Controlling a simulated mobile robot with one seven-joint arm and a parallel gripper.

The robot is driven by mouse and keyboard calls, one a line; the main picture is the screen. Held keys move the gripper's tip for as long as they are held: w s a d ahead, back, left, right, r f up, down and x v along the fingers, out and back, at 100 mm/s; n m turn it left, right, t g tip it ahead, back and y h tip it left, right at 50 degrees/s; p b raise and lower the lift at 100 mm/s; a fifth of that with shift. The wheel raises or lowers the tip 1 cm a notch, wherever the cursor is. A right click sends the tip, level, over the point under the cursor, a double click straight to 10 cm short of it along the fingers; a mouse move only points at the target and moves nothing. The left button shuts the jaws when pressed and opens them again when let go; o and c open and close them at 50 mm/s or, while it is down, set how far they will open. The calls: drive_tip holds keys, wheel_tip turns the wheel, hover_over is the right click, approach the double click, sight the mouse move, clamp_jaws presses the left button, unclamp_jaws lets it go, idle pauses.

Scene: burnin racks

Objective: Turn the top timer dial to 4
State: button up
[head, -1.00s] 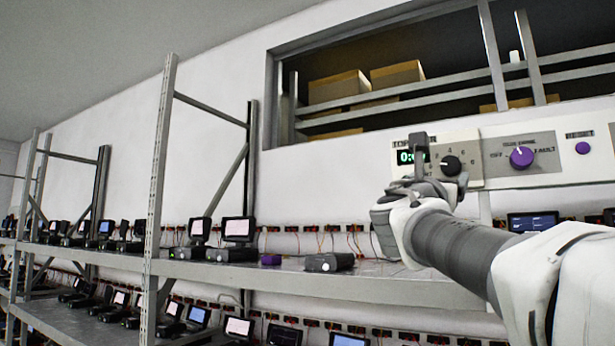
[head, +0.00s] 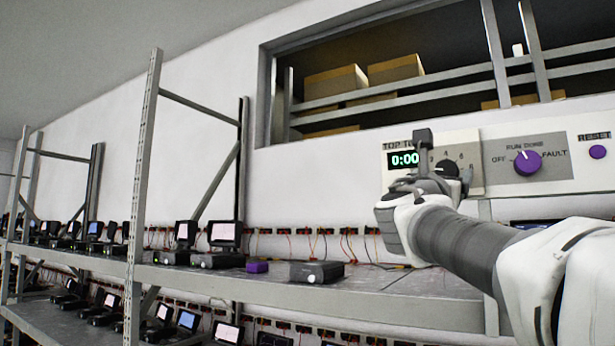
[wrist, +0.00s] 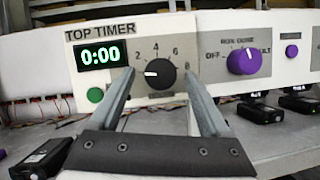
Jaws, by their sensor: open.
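The top timer is a cream panel with a green 0:00 display (wrist: 100,54), labelled TOP TIMER. In the head view the dial (head: 447,168) is partly hidden by my gripper. My gripper (wrist: 158,76) is open and empty, with one finger on each side of the dial in the wrist view. I cannot tell whether the fingers touch it.
A purple run-mode knob (wrist: 248,61) and a small purple button (wrist: 292,51) lie to the right. A green button (wrist: 95,95) sits below the display. Black devices (head: 316,272) stand on the grey shelf (head: 370,290) below. Rack posts (head: 143,170) rise at the left.

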drive_tip(key=shift+w+d, duration=0.15)
clamp_jaws()
idle(0.4)
